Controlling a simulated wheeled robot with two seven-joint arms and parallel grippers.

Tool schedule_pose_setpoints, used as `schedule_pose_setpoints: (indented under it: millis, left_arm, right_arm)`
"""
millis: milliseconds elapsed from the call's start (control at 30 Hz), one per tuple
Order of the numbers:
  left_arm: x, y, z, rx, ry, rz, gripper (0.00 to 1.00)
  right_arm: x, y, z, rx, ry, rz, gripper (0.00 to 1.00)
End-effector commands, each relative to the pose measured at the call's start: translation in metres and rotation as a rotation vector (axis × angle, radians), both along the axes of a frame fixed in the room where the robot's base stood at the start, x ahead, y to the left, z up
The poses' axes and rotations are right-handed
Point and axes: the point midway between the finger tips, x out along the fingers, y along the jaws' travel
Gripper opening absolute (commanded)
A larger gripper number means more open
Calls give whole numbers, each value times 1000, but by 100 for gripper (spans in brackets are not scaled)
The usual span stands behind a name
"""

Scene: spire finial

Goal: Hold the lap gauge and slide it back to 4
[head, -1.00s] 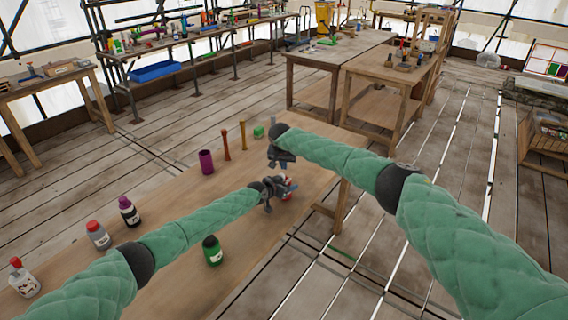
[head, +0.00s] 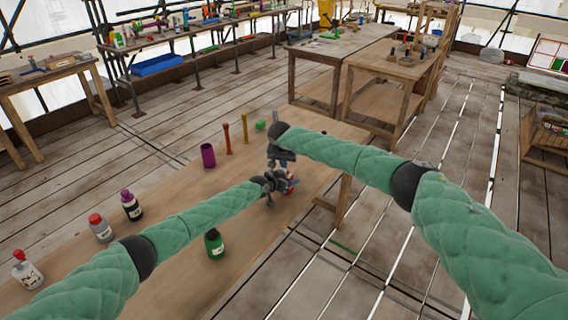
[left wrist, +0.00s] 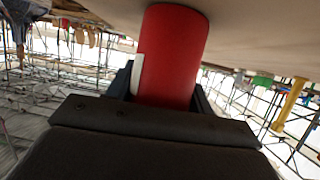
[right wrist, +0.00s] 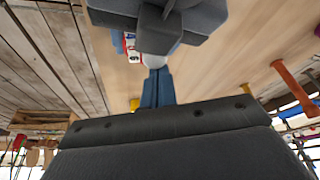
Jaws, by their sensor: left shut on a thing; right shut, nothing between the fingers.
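The red body of the lap gauge (left wrist: 172,55) fills the middle of the left wrist view, between the fingers of my left gripper (left wrist: 165,85). A pale strip shows along its left side. In the head view the gauge is a small red patch (head: 291,184) beside my left gripper (head: 272,188), above the table. My right gripper (head: 282,160) is just beyond it. In the right wrist view, my right gripper's blue fingers (right wrist: 157,80) are shut and empty, close to a pale rounded part (right wrist: 154,62) and a red-and-white marked piece (right wrist: 131,48). I cannot tell whether they touch. The scale is unreadable.
The wooden table (head: 185,275) holds a green bottle (head: 214,244), a purple cup (head: 208,155), orange-brown posts (head: 227,139), a green block (head: 260,126) and several bottles at the left. Workbenches (head: 345,52) stand behind.

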Motion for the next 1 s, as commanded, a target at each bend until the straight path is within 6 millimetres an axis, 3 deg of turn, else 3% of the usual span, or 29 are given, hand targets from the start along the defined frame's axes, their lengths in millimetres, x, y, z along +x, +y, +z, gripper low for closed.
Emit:
schedule_pose_setpoints:
  millis: [133,467,1000]
  left_arm:
    - [0,2,-3,2,5,4,27]
    - [3,3,-1,1,1,5,27]
    - [2,1,0,0,0,2,26]
  right_arm:
    - [-15,11,-5,2,10,9,0]
    - [-19,17,-8,6,17,14,0]
    - [19,0,0,0,4,1,0]
